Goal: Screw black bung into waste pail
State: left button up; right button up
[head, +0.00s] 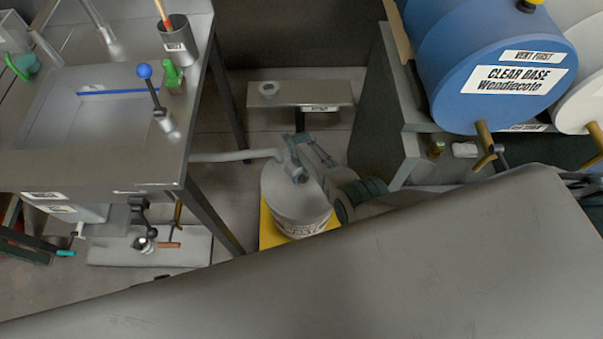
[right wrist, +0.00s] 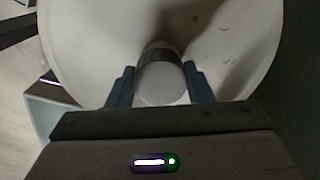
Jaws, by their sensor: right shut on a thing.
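The waste pail (head: 300,212) is a pale round pail with a WASTE label, standing on a yellow base. Its white top also fills much of the right wrist view (right wrist: 85,40). My right gripper (head: 300,174) is over the pail's top. In the right wrist view its two fingers are shut on a short round piece with a dark ribbed band and a pale end, which looks like the bung (right wrist: 161,82). It stands against the pail's top; whether it is seated in an opening is hidden. My left gripper is not in view.
A pale pipe (head: 235,156) runs from the left bench to the pail's top. The steel bench (head: 110,165) stands left. A rack with a blue CLEAR BASE drum (head: 470,65) stands right. A small steel shelf (head: 318,93) is behind the pail.

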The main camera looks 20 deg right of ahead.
jog(key=o, duration=0.9)
jog(key=shift+o, duration=0.2)
jog(key=n, duration=0.8)
